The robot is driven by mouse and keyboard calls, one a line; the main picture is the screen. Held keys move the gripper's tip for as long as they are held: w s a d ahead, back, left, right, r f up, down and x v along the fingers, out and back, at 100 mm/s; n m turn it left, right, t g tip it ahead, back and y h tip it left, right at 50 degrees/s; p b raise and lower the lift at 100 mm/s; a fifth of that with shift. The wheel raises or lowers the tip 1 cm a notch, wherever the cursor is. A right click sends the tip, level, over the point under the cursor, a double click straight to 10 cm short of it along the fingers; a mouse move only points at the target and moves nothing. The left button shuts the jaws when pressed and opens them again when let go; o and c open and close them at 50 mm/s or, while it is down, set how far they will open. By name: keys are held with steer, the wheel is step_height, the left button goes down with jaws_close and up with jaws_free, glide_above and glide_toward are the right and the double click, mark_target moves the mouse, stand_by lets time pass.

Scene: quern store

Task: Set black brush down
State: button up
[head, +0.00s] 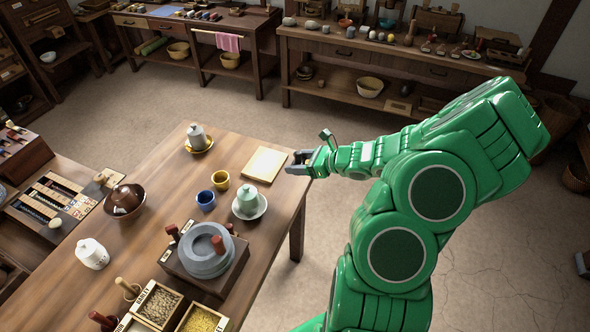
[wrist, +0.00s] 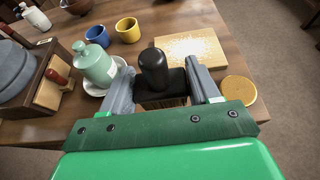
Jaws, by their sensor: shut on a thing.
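The black brush (wrist: 153,70) sits upright between the two grey fingers of my gripper (wrist: 157,88) in the wrist view, with its dark knob handle on top and pale bristles below. My gripper is shut on it. In the head view my gripper (head: 299,164) is at the right edge of the wooden table (head: 262,215), beside the pale board. The brush itself is hard to make out there. In the wrist view I cannot tell whether the bristles touch the table.
A pale speckled board (head: 265,164) lies just beyond my gripper. A green jar (head: 247,200) on a white saucer, a blue cup (head: 205,200) and a yellow cup (head: 220,179) stand to its left. A round tan disc (wrist: 239,90) is right of the gripper. A stone quern (head: 206,250) stands nearer.

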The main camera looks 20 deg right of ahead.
steer(key=shift+w+d+f, duration=0.2)
steer(key=shift+w+f, duration=0.7)
steer(key=shift+f, duration=0.2)
steer(key=shift+w+d+f, duration=0.25)
steer(key=shift+w+f, duration=0.7)
steer(key=shift+f, duration=0.1)
steer(key=shift+w+d+f, duration=0.2)
steer(key=shift+w+f, duration=0.7)
steer(key=shift+f, duration=1.6)
steer(key=o, duration=0.8)
steer(key=shift+f, duration=0.1)
